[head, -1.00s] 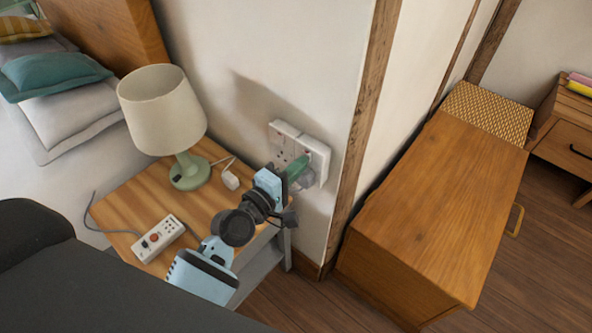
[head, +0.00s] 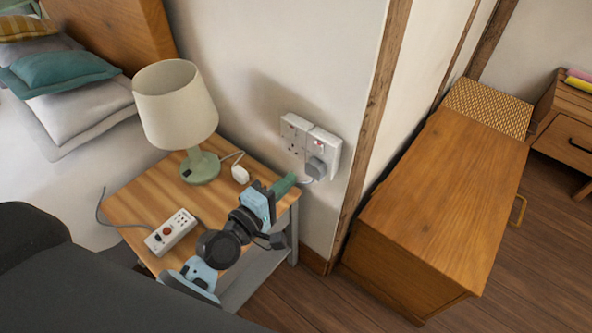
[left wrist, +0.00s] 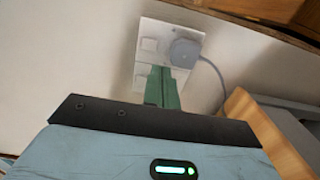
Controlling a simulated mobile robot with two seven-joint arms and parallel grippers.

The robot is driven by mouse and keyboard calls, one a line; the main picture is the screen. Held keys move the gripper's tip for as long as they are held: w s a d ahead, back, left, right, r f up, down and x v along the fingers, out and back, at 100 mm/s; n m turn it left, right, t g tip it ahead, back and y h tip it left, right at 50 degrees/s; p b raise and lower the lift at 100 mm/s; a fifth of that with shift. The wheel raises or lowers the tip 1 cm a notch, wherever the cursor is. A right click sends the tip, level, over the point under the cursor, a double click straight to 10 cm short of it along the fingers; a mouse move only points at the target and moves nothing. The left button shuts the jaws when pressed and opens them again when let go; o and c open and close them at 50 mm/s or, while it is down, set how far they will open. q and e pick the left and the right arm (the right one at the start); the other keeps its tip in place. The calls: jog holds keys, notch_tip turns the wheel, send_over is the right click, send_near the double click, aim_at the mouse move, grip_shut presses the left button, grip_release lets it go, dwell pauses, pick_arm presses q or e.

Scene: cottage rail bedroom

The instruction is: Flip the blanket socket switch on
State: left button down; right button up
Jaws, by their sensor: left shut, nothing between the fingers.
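A white double wall socket (head: 297,132) is on the wall right of the lamp; it also shows in the left wrist view (left wrist: 150,32). A grey plug (head: 316,168) sits in its right half, and in the left wrist view the plug (left wrist: 185,52) has a grey cable. A small red mark shows near the right switch (head: 320,144); the rocker's tilt is too small to tell. My left gripper (head: 288,183) has green fingers, shut and empty, just below and in front of the socket, apart from it. Its fingers (left wrist: 162,75) overlap the socket's lower part in the wrist view. My right gripper is not in view.
A wooden bedside table (head: 130,205) holds a lamp (head: 175,105), a white adapter (head: 240,174) and a power strip or remote-like box (head: 172,232). A wooden post (head: 375,105) and a wooden cabinet (head: 450,200) stand to the right. The wall around the socket is clear.

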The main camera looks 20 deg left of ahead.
pick_arm(q)
jog(key=shift+f+b+v, duration=0.15)
jog(key=shift+b+v, duration=0.05)
jog(key=shift+v, duration=1.25)
jog(key=shift+f+b+v, duration=0.15)
jog(key=shift+b+v, duration=0.05)
jog(key=shift+v, duration=1.2)
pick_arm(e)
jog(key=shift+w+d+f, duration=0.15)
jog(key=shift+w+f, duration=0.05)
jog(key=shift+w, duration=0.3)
